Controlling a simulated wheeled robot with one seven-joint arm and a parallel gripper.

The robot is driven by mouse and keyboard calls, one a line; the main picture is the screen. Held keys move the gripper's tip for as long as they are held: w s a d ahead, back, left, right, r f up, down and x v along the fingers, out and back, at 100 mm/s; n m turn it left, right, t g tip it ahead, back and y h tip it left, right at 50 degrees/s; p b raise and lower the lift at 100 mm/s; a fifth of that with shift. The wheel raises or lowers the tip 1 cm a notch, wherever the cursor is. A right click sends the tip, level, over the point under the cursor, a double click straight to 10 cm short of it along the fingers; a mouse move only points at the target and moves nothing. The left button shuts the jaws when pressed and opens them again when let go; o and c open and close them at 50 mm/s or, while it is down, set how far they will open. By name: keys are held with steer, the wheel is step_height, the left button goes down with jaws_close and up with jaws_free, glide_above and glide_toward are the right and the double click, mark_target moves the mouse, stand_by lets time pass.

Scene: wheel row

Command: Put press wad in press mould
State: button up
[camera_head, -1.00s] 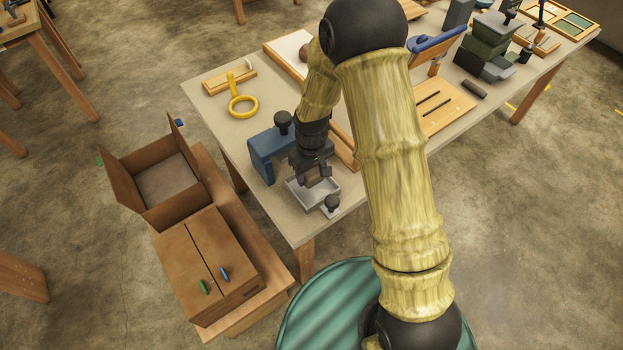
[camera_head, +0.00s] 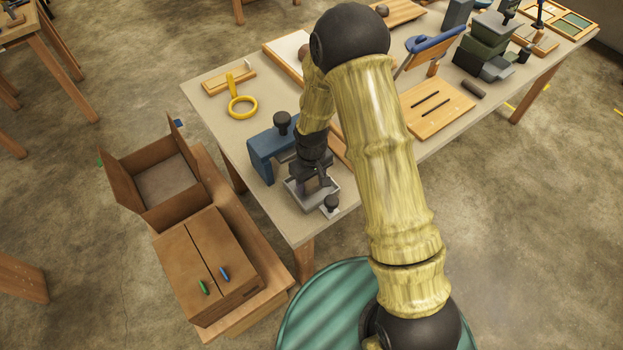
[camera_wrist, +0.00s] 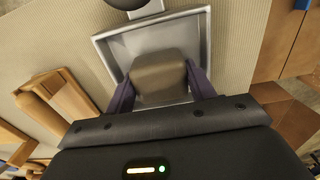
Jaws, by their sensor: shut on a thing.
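The press wad (camera_wrist: 160,74) is a brown-grey rounded block, seen in the wrist view between the two dark fingers of my gripper (camera_wrist: 161,90). My gripper is shut on it. The press mould (camera_wrist: 150,38) is a shallow grey metal tray with a raised rim, and the wad is over or inside its near part. I cannot tell whether the wad touches the tray floor. In the head view my gripper (camera_head: 314,186) points down at the mould (camera_head: 298,196) on the table's near left corner, and the wad is hidden there.
A blue press body (camera_head: 263,158) with a black knob stands just behind left of the mould. A yellow ring tool (camera_head: 243,106) lies farther back.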

steer(key=o, duration=1.2)
steer(key=shift+c, duration=0.2)
step_height(320, 180, up, 12)
steer(key=shift+r, duration=0.1)
steer(key=s+d+r+m+t, duration=0.2)
steer(key=s+d+r+m, duration=0.4)
steer(key=s+d, duration=0.6)
step_height(320, 180, up, 2)
steer(key=shift+s+d+r+m+t, duration=0.2)
steer(key=shift+s+d+m+t, duration=0.15)
steer(key=shift+d, duration=0.45)
steer(key=shift+w, duration=0.1)
